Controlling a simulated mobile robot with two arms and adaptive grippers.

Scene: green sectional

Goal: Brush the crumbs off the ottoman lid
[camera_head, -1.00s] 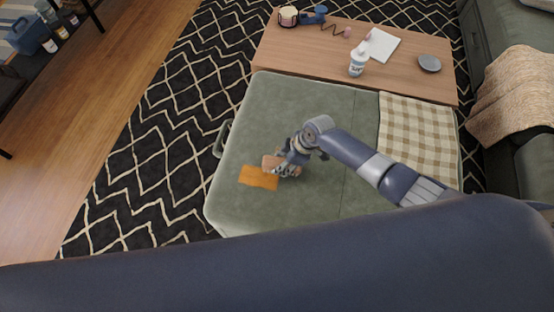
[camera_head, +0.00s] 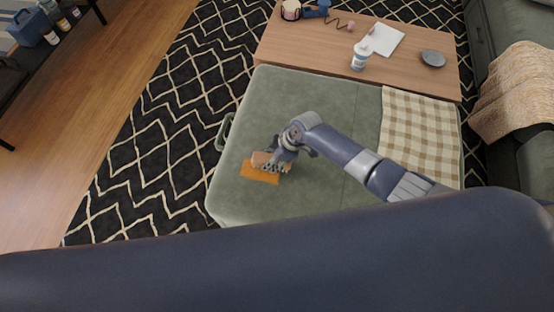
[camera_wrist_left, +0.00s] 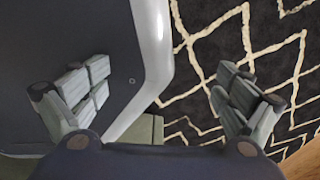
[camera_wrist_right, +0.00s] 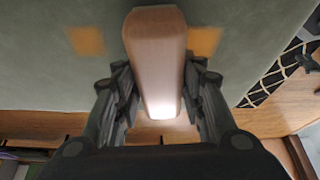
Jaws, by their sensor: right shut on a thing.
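The green ottoman lid (camera_head: 290,100) fills the middle of the head view. My right gripper (camera_head: 277,166) is low over its left part, shut on a wooden block-like brush (camera_head: 261,158). In the right wrist view the brush (camera_wrist_right: 155,55) sits between the fingers; its underside is hidden. A flat orange patch (camera_head: 259,174) lies on the lid beside the brush, and shows blurred on both sides of it in the right wrist view (camera_wrist_right: 87,41). I cannot make out single crumbs. My left gripper (camera_wrist_left: 163,78) is open and empty in the left wrist view, outside the head view.
A checked cloth (camera_head: 420,135) covers the lid's right part. A wooden table (camera_head: 310,45) behind holds a white bottle (camera_head: 360,57), paper (camera_head: 383,39) and a grey dish (camera_head: 432,58). A handle (camera_head: 223,132) is on the ottoman's left side. Patterned rug (camera_head: 150,150) lies left.

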